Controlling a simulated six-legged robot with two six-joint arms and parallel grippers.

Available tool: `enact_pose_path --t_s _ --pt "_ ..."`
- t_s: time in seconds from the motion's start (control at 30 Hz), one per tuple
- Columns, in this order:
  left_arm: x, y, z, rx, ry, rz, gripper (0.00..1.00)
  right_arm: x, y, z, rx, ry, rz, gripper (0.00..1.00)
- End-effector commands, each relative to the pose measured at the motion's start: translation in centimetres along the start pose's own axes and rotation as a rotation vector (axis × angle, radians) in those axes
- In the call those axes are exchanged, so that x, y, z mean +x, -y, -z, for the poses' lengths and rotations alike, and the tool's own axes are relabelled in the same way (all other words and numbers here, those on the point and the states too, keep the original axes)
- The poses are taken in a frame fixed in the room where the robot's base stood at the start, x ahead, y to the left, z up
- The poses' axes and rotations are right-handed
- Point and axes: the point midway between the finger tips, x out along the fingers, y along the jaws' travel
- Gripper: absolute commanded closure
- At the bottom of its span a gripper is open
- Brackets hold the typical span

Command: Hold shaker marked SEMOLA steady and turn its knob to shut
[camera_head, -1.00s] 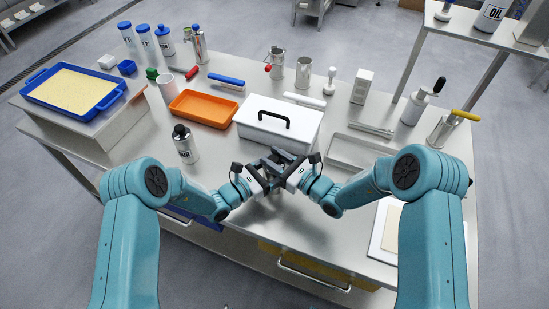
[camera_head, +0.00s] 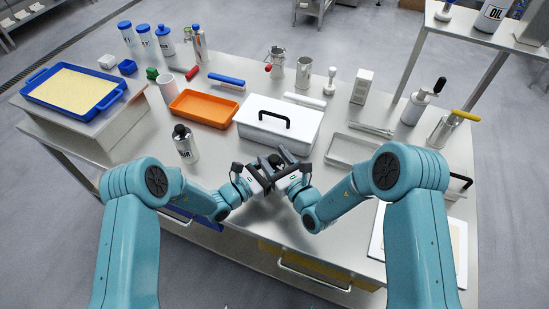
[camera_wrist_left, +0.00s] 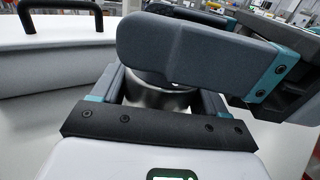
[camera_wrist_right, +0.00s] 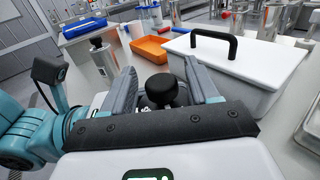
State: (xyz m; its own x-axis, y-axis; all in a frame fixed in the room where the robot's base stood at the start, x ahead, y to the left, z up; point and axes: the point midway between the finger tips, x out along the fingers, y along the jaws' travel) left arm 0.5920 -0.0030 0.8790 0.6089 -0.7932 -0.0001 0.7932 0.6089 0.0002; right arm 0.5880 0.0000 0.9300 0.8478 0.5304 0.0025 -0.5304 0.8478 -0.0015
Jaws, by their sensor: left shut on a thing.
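A steel shaker (camera_wrist_left: 158,97) stands between the fingers of my left gripper (camera_wrist_left: 150,85) in the left wrist view; the fingers are shut on its body. Its black knob (camera_wrist_right: 161,90) shows in the right wrist view, between the fingers of my right gripper (camera_wrist_right: 163,82). Those fingers are open, with a gap on each side of the knob. In the head view my left gripper (camera_head: 267,168) and right gripper (camera_head: 287,163) meet in front of the white box and hide most of the shaker. Its label cannot be read.
A white lidded box (camera_head: 278,127) with a black handle stands just behind the grippers. Another black-topped shaker (camera_head: 185,145) stands to the left, and an orange tray (camera_head: 204,107) behind it. A steel tray (camera_head: 352,150) lies to the right. The front table edge is near.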

Motion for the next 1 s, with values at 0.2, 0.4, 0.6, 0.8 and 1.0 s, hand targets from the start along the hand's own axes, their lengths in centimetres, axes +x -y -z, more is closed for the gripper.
enact_pose_path --t_s 0.2,0.4,0.6,0.8,1.0 --pt "0.0 0.0 0.1 -0.001 -0.002 0.0 0.7 -0.6 0.1 0.1 0.001 -0.003 0.0 0.4" --pt "0.0 0.0 0.1 -0.001 -0.002 0.0 0.7 -4.4 0.1 0.2 0.003 -0.005 0.003 0.4" --pt "0.0 0.0 0.1 -0.001 -0.002 0.0 0.7 -8.9 0.1 0.1 0.003 -0.004 0.003 0.4" --pt "0.0 0.0 0.1 -0.001 -0.002 0.0 0.7 -11.5 0.1 0.0 0.0 -0.001 0.001 0.4" --pt "0.0 0.0 0.1 -0.001 -0.002 0.0 0.7 -12.1 0.0 0.0 0.0 0.0 0.001 0.4"
